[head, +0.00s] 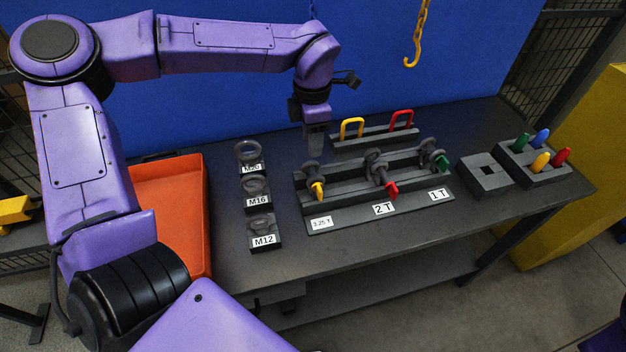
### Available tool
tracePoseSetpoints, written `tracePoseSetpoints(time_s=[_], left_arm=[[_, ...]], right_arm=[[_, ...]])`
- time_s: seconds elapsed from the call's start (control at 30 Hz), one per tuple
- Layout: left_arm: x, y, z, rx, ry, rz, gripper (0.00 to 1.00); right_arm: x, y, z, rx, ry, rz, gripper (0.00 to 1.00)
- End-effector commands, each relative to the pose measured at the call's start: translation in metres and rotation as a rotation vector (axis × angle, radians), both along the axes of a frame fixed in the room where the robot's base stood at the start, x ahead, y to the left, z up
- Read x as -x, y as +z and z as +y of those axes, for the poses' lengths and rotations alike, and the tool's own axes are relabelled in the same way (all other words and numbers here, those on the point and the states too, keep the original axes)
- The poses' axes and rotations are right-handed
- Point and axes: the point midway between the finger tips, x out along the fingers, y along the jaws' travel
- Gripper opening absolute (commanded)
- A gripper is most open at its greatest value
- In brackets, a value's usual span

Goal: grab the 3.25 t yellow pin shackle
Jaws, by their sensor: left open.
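The 3.25 t shackle (312,170) is a dark grey bow with a yellow pin pointing toward the front. It stands at the left end of a grey stepped rack (345,215), behind the label "3.25 T". My left gripper (316,146) is open and points down just behind and above this shackle. Its fingers look close to the bow, but I cannot tell whether they touch it. A red-pin shackle (377,165) stands at "2 T" and a green-pin shackle (429,153) at "1 T". My right gripper is out of view.
Eye bolts stand left of the rack on blocks labelled M16 (256,190) and M12 (262,230). Behind is a holder (375,139) with yellow and red loops. An orange tray (170,200) lies left, a coloured-peg block (545,172) right. A yellow hook (412,55) hangs above.

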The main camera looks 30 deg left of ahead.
Motion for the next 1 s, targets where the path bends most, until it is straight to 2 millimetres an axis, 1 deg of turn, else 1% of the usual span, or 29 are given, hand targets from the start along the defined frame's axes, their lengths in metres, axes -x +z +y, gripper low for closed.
tracePoseSetpoints(time_s=[0.07, 0.2, 0.3, 0.4, 0.57, 0.6, 0.63, 0.67, 0.7, 0.73, 1.0], left_arm=[[0.001, -0.007, 0.001, -0.001, 0.000, 0.002, 0.44], [0.003, -0.031, 0.005, 0.001, 0.000, 0.005, 0.44], [0.003, -0.049, 0.005, 0.000, 0.000, 0.003, 0.44], [0.003, -0.055, 0.005, 0.000, 0.000, 0.000, 0.44], [0.002, -0.056, 0.005, -0.001, 0.000, -0.001, 0.44], [0.002, -0.056, 0.004, -0.001, 0.000, -0.001, 0.37], [0.002, -0.056, 0.004, -0.001, 0.000, -0.001, 0.27], [0.002, -0.056, 0.004, 0.000, 0.000, -0.001, 0.18], [0.002, -0.056, 0.004, 0.000, 0.000, -0.001, 0.05], [0.002, -0.056, 0.004, -0.001, 0.000, -0.001, 0.00], [0.002, -0.055, 0.004, 0.000, 0.000, -0.001, 0.00]], right_arm=[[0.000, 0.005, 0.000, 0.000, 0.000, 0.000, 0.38], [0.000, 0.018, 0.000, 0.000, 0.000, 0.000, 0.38], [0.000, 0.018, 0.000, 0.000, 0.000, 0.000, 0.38], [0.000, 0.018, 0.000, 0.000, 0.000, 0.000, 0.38], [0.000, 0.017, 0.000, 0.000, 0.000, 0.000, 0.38], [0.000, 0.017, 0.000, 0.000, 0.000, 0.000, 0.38], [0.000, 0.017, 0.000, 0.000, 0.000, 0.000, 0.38], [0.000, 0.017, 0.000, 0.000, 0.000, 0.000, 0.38], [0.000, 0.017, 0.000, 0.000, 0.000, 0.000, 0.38], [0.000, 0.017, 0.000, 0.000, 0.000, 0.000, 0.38], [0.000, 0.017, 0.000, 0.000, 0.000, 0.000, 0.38]])
